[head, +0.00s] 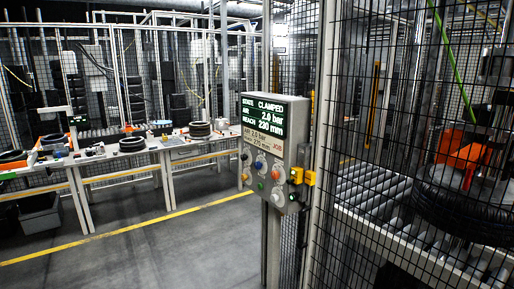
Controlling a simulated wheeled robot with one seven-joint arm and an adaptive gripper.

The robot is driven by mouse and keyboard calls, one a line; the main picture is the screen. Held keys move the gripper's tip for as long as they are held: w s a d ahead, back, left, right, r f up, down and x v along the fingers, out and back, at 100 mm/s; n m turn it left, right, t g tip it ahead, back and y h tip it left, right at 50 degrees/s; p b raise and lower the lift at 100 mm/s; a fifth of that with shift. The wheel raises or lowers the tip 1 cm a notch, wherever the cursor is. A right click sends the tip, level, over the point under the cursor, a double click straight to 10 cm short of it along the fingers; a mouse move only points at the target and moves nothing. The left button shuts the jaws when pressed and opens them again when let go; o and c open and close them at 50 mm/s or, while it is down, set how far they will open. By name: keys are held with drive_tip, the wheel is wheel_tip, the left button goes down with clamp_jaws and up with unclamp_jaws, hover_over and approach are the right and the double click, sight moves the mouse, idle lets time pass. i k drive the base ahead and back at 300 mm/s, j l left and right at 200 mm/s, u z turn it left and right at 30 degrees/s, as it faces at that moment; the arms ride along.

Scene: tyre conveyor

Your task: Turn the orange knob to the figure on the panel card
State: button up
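A grey control panel (270,150) stands on a post in the middle of the head view. Its screen (263,118) reads state clamped, air about 2.0 bar and reach about 220 mm; the last digits are small. Below it, a card (263,143) marked JOB carries an air figure in bar and a figure of about 275 mm, too small to read surely. An orange knob (276,173) sits right of a blue knob (259,165). Another small orange control (245,176) is at the lower left. Pointer directions cannot be made out. My gripper is not in view.
A green button (261,185) and a pale round control (278,197) are lower on the panel. A yellow part (309,177) juts from its right side. Mesh fencing (340,120) and a roller conveyor (375,205) stand to the right. Floor (190,245) in front is clear.

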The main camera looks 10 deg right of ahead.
sight(275, 175)
drive_tip(key=j+z, duration=0.1)
drive_tip(key=j, duration=0.35)
drive_tip(key=i+j+z, duration=0.1)
drive_tip(key=i+j, duration=0.15)
drive_tip(key=i+j+z, duration=0.1)
drive_tip(key=i+j, duration=0.15)
drive_tip(key=i+j+z, duration=0.15)
drive_tip(key=j, duration=0.25)
drive_tip(key=i+j+z, duration=0.1)
drive_tip(key=i+j, duration=0.15)
drive_tip(key=i+j+z, duration=0.1)
drive_tip(key=j, duration=0.35)
drive_tip(key=i+j+z, duration=0.1)
drive_tip(key=i+j, duration=0.2)
drive_tip(key=i+j+z, duration=0.1)
drive_tip(key=j, duration=0.35)
drive_tip(key=i+j+z, duration=0.1)
drive_tip(key=j, duration=0.3)
drive_tip(key=i, duration=0.1)
